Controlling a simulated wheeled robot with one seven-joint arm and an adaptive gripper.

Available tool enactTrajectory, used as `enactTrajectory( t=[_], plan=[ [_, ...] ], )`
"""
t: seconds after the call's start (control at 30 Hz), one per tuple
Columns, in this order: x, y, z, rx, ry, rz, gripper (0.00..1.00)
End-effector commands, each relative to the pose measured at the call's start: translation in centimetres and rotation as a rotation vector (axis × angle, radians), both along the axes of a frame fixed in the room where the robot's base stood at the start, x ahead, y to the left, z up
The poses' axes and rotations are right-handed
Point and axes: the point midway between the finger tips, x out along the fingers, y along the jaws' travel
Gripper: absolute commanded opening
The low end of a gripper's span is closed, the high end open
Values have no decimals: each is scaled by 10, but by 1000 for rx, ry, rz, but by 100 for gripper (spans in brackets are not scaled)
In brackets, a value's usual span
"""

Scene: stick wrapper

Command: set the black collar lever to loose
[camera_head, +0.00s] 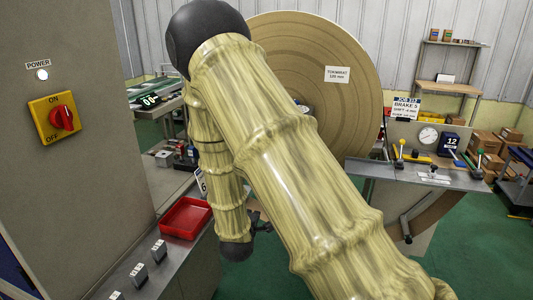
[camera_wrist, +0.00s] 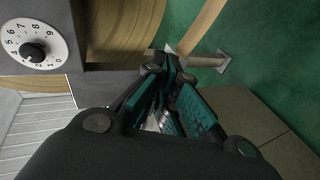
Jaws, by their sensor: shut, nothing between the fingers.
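I cannot make out a black collar lever for certain in either view. My gripper (camera_head: 262,224) is small and partly hidden in the head view, low behind my large forearm, to the right of the red tray. In the wrist view my gripper (camera_wrist: 166,105) is shut and empty, with teal pads on dark fingers. It touches no lever that I can see. A white numbered dial (camera_wrist: 33,45) with a black knob is at the upper left of the wrist view.
A large tan roll (camera_head: 335,45) stands behind my arm. A right bench (camera_head: 445,179) carries a gauge (camera_head: 428,136) and colored-knob levers. A red power switch (camera_head: 61,118) is at left. Green floor lies between.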

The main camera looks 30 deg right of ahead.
Motion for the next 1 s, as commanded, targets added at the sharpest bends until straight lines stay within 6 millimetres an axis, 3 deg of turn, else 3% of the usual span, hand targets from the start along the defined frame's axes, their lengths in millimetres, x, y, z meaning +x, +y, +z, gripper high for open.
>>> enactTrajectory(
  t=[0.03,0.2,0.3,0.4,0.57,1.0],
  plan=[
    [15,-8,33,-76,-27,-8,0],
    [40,-30,129,-314,-52,-69,0],
    [45,-39,168,-408,-51,-107,0],
    [47,-44,194,-466,-44,-137,0],
    [47,-47,208,-499,-37,-154,0],
    [51,-52,208,-498,-35,-154,0]
  ],
)
